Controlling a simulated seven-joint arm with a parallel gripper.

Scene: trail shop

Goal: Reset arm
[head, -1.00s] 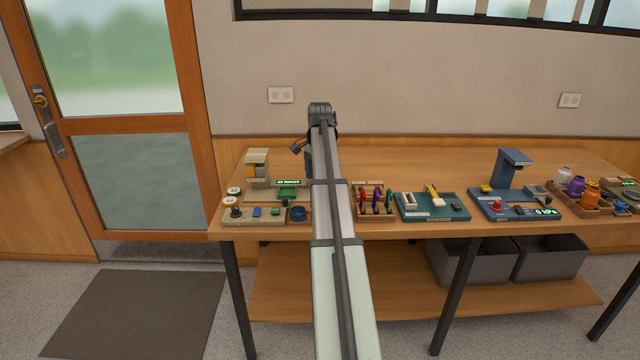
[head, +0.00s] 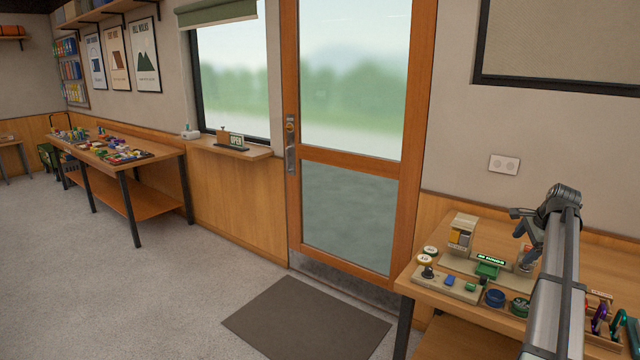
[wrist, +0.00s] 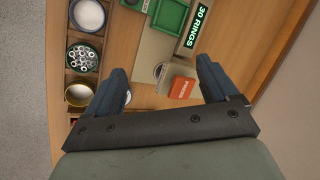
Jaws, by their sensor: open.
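My arm comes in from the lower right of the head view. My gripper (head: 524,222) hangs from its end above the workbench (head: 440,345). In the wrist view, my gripper (wrist: 163,76) shows two blue fingers spread wide apart with nothing held between them. Below and between the fingers are an orange-red block with white lettering (wrist: 183,88) and a small round part (wrist: 159,70). A green tray (wrist: 168,14) and a lit sign reading "30 RINGS" (wrist: 195,27) lie past the fingertips.
A wooden rack (wrist: 71,76) with several round cups is left of the fingers. A blue bowl (head: 495,299) and green bowl (head: 519,307) sit on the bench. A door (head: 350,150), floor mat (head: 306,318) and another table (head: 112,152) lie to the left. The floor between is clear.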

